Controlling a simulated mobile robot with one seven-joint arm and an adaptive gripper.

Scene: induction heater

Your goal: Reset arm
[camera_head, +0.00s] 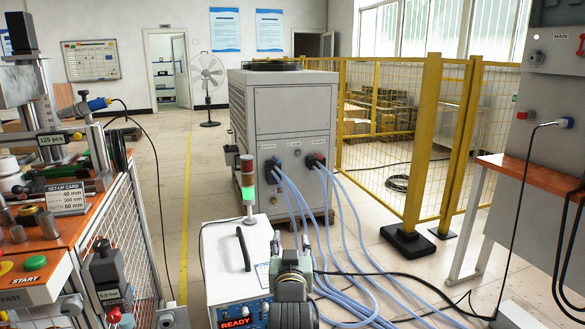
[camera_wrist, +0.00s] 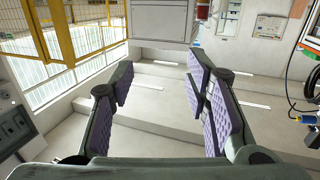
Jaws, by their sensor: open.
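My gripper (camera_wrist: 158,95) shows in the wrist view with its two padded fingers wide apart. In the head view my arm (camera_head: 293,290) shows at the bottom middle, in front of the white heater unit (camera_head: 230,265).
A workbench (camera_head: 75,225) with a START button stands at the left. A grey chiller (camera_head: 283,140) with blue hoses (camera_head: 340,240) stands behind the heater. A yellow fence (camera_head: 430,150) and a MAIN cabinet (camera_head: 550,90) are at the right. Clear floor lies along the yellow line (camera_head: 185,220).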

